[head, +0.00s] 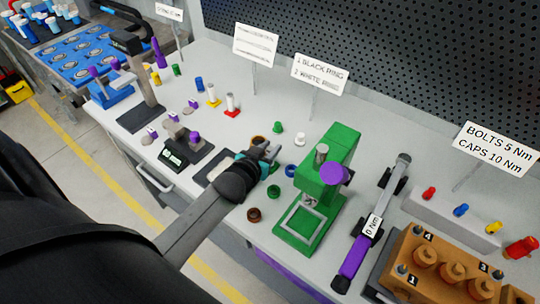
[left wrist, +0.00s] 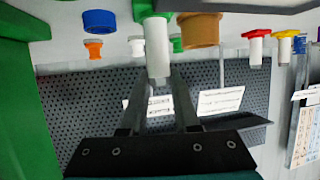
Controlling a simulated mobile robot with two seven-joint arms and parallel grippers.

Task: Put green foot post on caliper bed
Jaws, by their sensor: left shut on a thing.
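My left gripper (head: 268,152) is shut on the green foot post (left wrist: 158,48), a white post with a green foot, and its fingertips (left wrist: 158,82) close on the end of the post away from the foot. In the head view the post is mostly hidden by the gripper; a bit of green (head: 274,166) shows at the fingers. The caliper (head: 174,156), a dark device with a small display, lies left of the gripper, and its dark bed (head: 188,151) looks empty of any post. The gripper is apart from it, to its right. My right gripper is not in view.
A green press (head: 297,222) stands right of the gripper. Brown rings (head: 254,215) and a blue ring (head: 290,170) lie nearby. Red-foot (head: 232,105) and yellow-foot (head: 213,97) posts stand behind. A grey pad (head: 213,167) lies between caliper and gripper.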

